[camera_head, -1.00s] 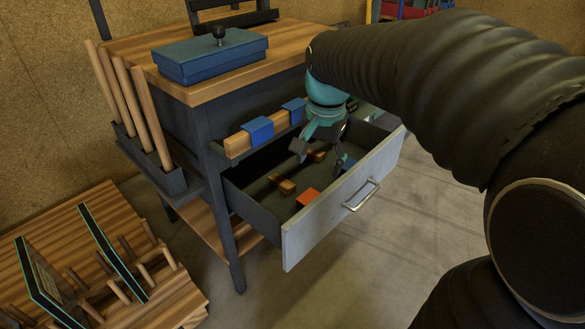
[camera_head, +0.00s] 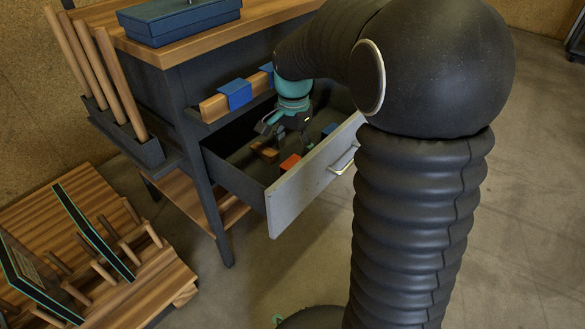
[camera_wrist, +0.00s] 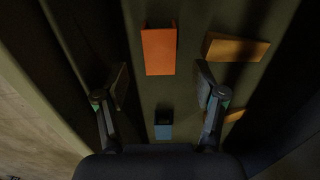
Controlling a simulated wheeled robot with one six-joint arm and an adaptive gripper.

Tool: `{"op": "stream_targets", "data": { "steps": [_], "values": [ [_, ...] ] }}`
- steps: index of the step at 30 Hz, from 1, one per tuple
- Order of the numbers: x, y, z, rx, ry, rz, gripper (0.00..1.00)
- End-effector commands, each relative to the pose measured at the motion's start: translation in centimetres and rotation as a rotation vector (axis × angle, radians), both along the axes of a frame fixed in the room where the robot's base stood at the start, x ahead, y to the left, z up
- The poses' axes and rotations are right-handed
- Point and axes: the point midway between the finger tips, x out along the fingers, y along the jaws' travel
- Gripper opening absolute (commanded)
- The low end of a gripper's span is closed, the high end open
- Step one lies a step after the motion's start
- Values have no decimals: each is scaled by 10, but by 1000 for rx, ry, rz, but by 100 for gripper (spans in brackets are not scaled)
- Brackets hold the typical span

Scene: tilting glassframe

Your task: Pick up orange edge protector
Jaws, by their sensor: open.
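The orange edge protector (camera_head: 290,162) lies in the open drawer near the front panel. In the wrist view the orange edge protector (camera_wrist: 159,52) lies flat on the drawer floor, ahead of my fingertips and roughly between their lines. My gripper (camera_head: 287,138) is inside the drawer area, close to the orange piece. In the wrist view my gripper (camera_wrist: 162,84) is open and empty, with a finger on either side. Whether it is at the height of the piece is hard to tell.
Wooden pieces (camera_wrist: 236,48) lie to the right of the orange piece in the wrist view. A blue piece (camera_wrist: 163,124) lies between my fingers' bases. The drawer's front panel (camera_head: 310,180) and side walls bound the space. Blue protectors (camera_head: 236,94) sit on a wooden rail above the drawer.

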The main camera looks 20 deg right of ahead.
Motion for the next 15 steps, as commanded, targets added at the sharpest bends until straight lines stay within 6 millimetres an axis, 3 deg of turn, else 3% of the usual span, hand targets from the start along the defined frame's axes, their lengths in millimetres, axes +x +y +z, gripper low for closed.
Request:
{"op": "stream_targets", "data": {
  "steps": [7,15],
  "values": [
    [0,-1,-14,0,1,0,70],
    [1,-2,-50,0,2,1,70]
  ]
}}
